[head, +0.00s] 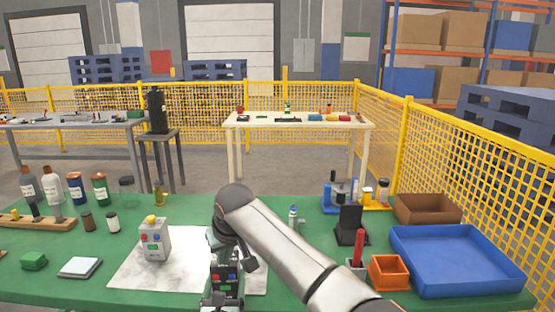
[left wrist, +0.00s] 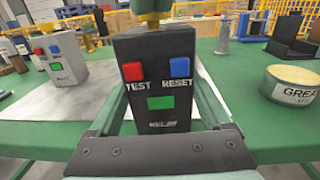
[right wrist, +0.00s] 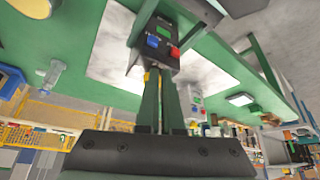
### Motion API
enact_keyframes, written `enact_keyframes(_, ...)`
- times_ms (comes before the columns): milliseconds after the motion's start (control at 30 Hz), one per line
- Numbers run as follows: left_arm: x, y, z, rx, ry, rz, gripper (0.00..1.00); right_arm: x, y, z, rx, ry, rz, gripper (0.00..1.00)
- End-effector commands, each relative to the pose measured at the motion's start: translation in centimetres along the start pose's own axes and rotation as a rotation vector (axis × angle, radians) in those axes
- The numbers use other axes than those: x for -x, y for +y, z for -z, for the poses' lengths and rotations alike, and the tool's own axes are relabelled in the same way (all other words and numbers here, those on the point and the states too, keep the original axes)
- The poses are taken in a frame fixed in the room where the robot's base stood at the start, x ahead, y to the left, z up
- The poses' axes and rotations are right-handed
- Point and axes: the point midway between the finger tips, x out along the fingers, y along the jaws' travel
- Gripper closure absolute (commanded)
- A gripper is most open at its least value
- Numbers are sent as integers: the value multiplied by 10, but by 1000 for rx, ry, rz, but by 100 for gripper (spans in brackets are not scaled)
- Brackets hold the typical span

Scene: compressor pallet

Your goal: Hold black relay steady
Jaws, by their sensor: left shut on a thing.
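The black relay (left wrist: 155,115) is upright between the fingers of my left gripper (left wrist: 160,115), which is shut on its sides. Its face has a red TEST button, a blue RESET button and a green panel. A yellow knob (left wrist: 151,18) sits on its top. In the head view the relay (head: 227,283) is partly covered by my arms. In the right wrist view the relay (right wrist: 157,42) appears inverted. My right gripper (right wrist: 160,78) has its fingers close together, tips at the relay's knob; whether they touch it is unclear.
A grey relay (head: 154,240) stands on the pale mat (head: 125,270) to the left. The blue tray (head: 455,262), an orange bin (head: 388,271) and a black stand (head: 351,226) are to the right. Bottles and a wooden rack (head: 40,221) stand at the left.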

Motion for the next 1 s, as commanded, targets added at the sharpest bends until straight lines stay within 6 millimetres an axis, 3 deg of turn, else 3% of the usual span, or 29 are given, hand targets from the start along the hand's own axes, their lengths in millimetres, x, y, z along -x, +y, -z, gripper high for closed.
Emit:
enact_keyframes(167,0,0,-1,1,-2,0,98,5,-1,0,-1,2,1,100)
enact_keyframes(600,-1,3,-1,2,-1,-8,98,48,0,23,-2,-1,-2,100)
enact_keyframes(1000,-2,4,-1,2,-1,-9,98,54,0,26,-1,-4,-2,100)
